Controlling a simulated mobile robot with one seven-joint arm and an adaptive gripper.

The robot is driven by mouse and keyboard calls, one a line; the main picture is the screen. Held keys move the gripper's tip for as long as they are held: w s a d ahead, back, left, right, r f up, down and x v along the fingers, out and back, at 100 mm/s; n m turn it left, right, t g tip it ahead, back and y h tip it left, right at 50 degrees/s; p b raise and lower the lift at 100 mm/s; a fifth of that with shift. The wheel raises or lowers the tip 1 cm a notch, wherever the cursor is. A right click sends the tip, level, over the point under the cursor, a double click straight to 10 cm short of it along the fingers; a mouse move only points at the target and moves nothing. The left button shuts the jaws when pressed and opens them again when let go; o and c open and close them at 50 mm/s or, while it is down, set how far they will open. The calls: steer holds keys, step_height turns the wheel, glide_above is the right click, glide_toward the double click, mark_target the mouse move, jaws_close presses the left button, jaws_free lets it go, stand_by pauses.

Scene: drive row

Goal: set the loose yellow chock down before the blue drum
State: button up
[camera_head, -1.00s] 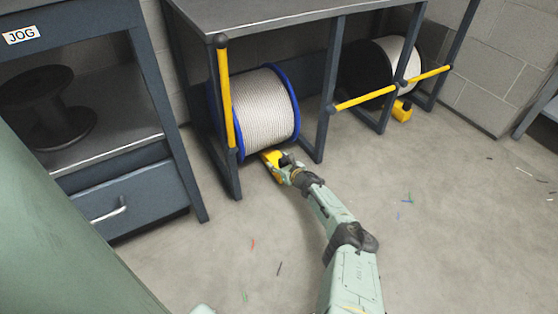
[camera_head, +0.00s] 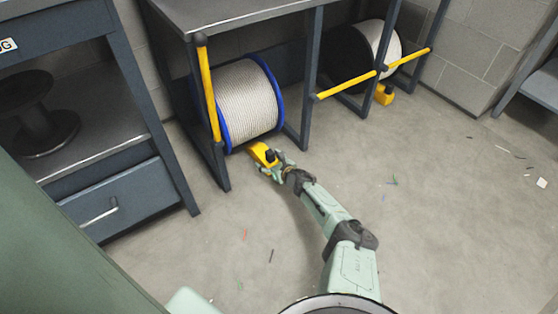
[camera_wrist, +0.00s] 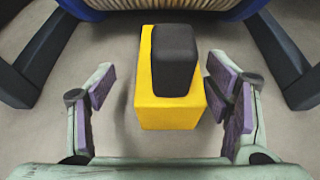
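The loose yellow chock (camera_head: 263,153) with a black block on top stands on the floor just before the blue drum (camera_head: 277,98), which is wound with pale rope. In the wrist view the chock (camera_wrist: 168,114) sits upright between my fingers, and the drum's blue rim (camera_wrist: 90,14) shows at the top edge. My gripper (camera_head: 272,164) is open. In the wrist view its purple pads (camera_wrist: 160,95) stand on either side of the chock, with a clear gap on the left. The right pad is closer, and I cannot tell if it touches.
Dark frame posts (camera_head: 312,80) flank the drum's bay. A yellow bar (camera_head: 208,95) stands raised at its left post. A black-flanged drum (camera_head: 348,62) to the right has its bar (camera_head: 350,87) across and a yellow chock (camera_head: 384,95). Open floor lies in front.

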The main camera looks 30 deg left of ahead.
steer(key=p+v, duration=0.2)
steer(key=v, duration=0.1)
steer(key=p+v, duration=0.2)
steer(key=v, duration=0.2)
steer(key=shift+w+d+r, duration=0.1)
steer(key=shift+r, duration=0.35)
steer(key=shift+s+d, duration=0.25)
steer(key=shift+d, duration=0.1)
steer(key=shift+d, duration=0.1)
